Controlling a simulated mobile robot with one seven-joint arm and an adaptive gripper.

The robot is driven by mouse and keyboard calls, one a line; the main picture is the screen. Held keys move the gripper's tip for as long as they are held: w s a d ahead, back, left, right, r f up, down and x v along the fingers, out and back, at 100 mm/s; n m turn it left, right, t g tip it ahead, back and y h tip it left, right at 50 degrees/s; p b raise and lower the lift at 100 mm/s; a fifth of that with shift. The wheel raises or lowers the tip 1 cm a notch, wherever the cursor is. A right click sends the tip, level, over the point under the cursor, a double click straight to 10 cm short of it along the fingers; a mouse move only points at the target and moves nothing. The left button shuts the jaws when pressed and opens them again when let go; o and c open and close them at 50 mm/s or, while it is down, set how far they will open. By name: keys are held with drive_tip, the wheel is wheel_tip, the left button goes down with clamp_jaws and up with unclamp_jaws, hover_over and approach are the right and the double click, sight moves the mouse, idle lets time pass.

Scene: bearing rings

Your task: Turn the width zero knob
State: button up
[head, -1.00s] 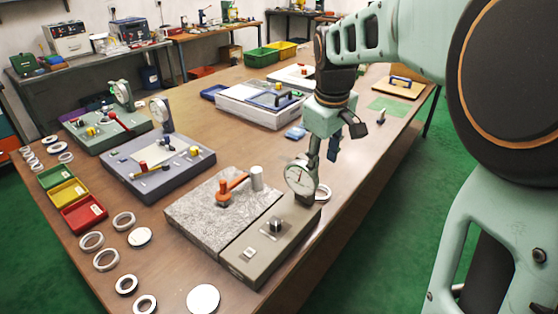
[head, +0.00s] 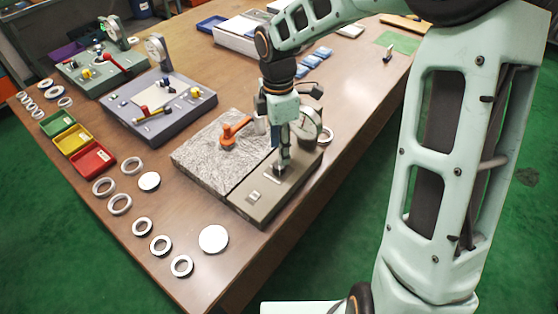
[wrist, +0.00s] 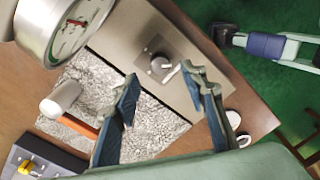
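The width gauge's grey base (head: 255,207) stands beside a speckled stone plate (head: 205,150) on the near part of the table. Its dial gauge (head: 308,126) shows behind my gripper, and large at the upper left of the wrist view (wrist: 75,28). A small dark knob (wrist: 160,66) with a pale pointer sits on a square plate on the base. In the head view my gripper covers most of the knob. My gripper (wrist: 165,88) is open above the base, its fingers apart and empty, with the knob showing between and beyond the tips.
An orange lever (head: 232,131) and a pale cylinder (head: 260,124) stand on the stone plate. Metal rings (head: 142,227) and a white disc (head: 213,239) lie at the near left. Green, yellow and red trays (head: 92,159) and another gauge fixture (head: 180,108) are further left.

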sight(279, 168)
wheel_tip(279, 168, down, 6)
drive_tip(key=shift+s+r, duration=0.1)
drive_tip(key=shift+c, duration=0.7)
clamp_jaws()
